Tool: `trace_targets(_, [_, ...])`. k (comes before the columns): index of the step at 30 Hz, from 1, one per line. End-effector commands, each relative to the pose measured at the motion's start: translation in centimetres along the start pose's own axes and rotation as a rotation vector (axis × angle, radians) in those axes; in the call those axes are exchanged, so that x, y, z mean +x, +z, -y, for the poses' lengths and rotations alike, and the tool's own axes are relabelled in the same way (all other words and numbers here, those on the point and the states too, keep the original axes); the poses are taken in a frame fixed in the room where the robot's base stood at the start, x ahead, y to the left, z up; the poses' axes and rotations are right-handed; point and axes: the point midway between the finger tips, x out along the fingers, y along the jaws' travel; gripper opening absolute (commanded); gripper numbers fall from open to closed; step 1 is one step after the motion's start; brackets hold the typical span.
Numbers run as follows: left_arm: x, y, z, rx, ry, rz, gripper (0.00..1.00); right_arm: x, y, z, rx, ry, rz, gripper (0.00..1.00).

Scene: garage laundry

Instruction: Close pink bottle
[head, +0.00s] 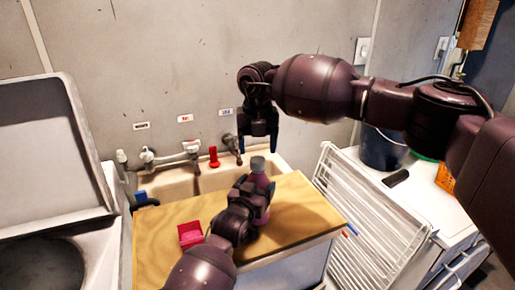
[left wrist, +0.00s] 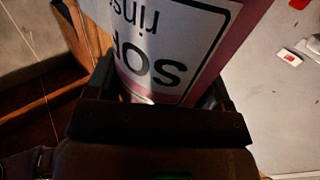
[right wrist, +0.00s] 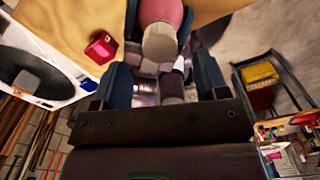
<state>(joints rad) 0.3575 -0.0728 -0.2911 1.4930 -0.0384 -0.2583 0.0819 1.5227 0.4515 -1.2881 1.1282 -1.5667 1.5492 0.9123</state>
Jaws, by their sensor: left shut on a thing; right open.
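The pink bottle (head: 263,182) stands upright on the wooden counter with a grey cap (head: 257,163) on its top. I cannot tell whether the cap is fastened. My left gripper (head: 258,200) is shut around the bottle's body; the left wrist view shows the bottle's white label (left wrist: 165,45) between its fingers. My right gripper (head: 257,150) is open and empty, pointing down just above the cap. In the right wrist view, the cap (right wrist: 160,42) and the pink bottle top (right wrist: 161,12) lie between and beyond the open fingers (right wrist: 160,75).
A small pink-red box (head: 191,235) sits on the wooden counter (head: 300,205) left of the bottle. A sink (head: 165,183) with taps lies behind it. A white drying rack (head: 365,220) stands to the right, and an open-lidded washer (head: 45,150) to the left.

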Motion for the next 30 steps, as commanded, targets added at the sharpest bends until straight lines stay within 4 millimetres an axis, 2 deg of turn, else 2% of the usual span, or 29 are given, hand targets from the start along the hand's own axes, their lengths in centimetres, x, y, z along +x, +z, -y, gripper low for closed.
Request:
trace_targets(8, [0.0,0.0,0.0,0.001,0.0,0.001,0.08,-1.3,0.1,-0.5,-0.055,0.025,0.01,0.63])
trace_targets(18, [0.0,0.0,0.0,0.001,0.0,0.001,0.08,-2.9,0.2,-0.5,-0.509,0.024,0.018,0.63])
trace_targets(30, [0.0,0.0,0.0,0.001,0.0,0.001,0.08,-3.5,0.0,-0.1,-1.01,0.002,0.004,0.63])
